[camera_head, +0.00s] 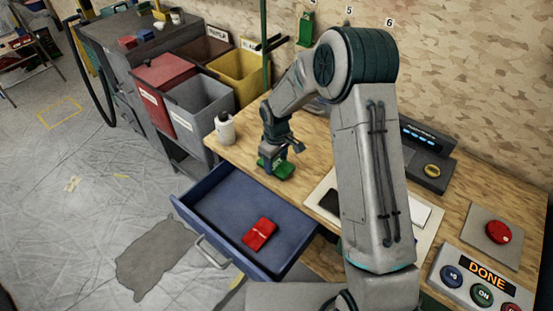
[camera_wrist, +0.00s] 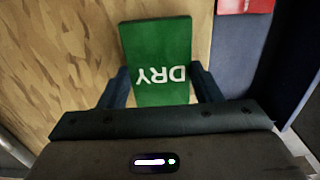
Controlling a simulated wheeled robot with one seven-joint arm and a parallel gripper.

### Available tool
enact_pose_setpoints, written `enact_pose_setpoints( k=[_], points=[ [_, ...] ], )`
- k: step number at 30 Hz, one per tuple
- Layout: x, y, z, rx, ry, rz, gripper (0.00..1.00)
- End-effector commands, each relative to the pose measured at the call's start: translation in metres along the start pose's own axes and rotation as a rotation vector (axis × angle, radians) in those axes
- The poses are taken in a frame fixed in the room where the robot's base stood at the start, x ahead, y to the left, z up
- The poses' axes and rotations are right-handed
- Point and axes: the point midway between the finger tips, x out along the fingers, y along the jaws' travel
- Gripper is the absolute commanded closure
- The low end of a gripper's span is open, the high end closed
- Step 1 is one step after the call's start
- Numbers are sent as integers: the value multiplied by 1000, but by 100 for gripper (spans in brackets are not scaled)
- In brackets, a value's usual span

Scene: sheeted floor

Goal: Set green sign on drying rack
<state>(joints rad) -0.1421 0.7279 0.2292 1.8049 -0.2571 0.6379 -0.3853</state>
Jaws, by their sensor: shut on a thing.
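The green sign (camera_wrist: 158,45), with white letters reading DRY, is between the two fingers of my gripper (camera_wrist: 160,90) in the wrist view. The letters appear upside down there. In the head view the green sign (camera_head: 284,170) is at the left part of the wooden bench, under my gripper (camera_head: 275,158), which is shut on it. I cannot tell whether the sign touches the bench top. I cannot identify a drying rack for certain in either view.
An open blue drawer (camera_head: 215,205) holds a red item (camera_head: 259,234). A white bottle (camera_head: 225,128) stands on the bench's left edge. Bins, including a yellow one (camera_head: 240,72), stand behind. A green tag (camera_head: 305,29) hangs on the wall. A DONE button panel (camera_head: 484,276) is at right.

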Motion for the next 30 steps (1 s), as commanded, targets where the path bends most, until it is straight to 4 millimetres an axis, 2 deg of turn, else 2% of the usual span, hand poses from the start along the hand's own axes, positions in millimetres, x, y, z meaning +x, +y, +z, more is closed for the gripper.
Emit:
enact_pose_setpoints(
  k=[27, 28, 30],
  points=[
    [12, 0, 0, 0, 1, 0, 64],
    [12, 0, 0, 0, 1, 0, 36],
    [11, 0, 0, 0, 1, 0, 17]
  ],
)
